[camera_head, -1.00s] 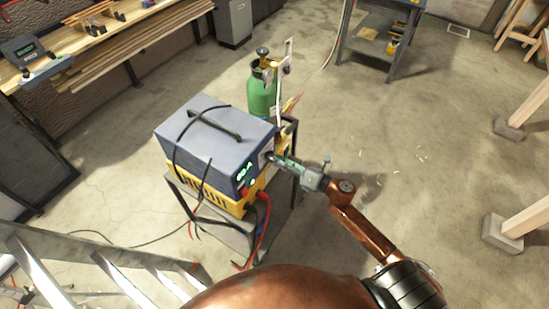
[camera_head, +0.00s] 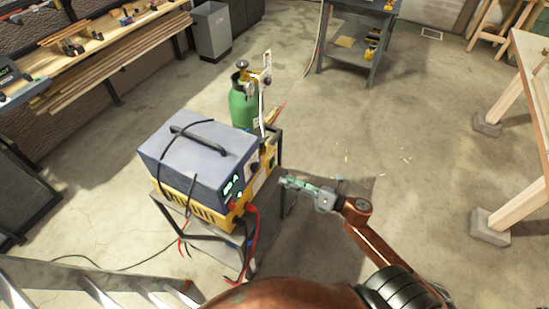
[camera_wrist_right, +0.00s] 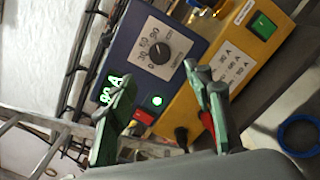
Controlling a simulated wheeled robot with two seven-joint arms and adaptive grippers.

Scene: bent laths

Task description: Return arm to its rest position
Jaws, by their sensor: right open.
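My right gripper (camera_head: 290,183) is open and empty. It is just right of the welding machine (camera_head: 193,160), a blue-grey box on a yellow base, and apart from it. In the right wrist view, the open green fingers (camera_wrist_right: 165,100) are spread in front of the machine's panel. That panel shows a black dial (camera_wrist_right: 155,51), a lit green display (camera_wrist_right: 113,88), a red switch (camera_wrist_right: 144,117) and a green switch (camera_wrist_right: 263,25). The copper-coloured right arm (camera_head: 375,243) reaches in from the bottom. My left gripper is not in view.
The machine stands on a dark metal cart (camera_head: 210,245) with red and black cables hanging down. A green gas cylinder (camera_head: 244,104) stands behind it. A metal ladder (camera_head: 95,278) is at lower left. A wooden trestle (camera_head: 515,203) is at right.

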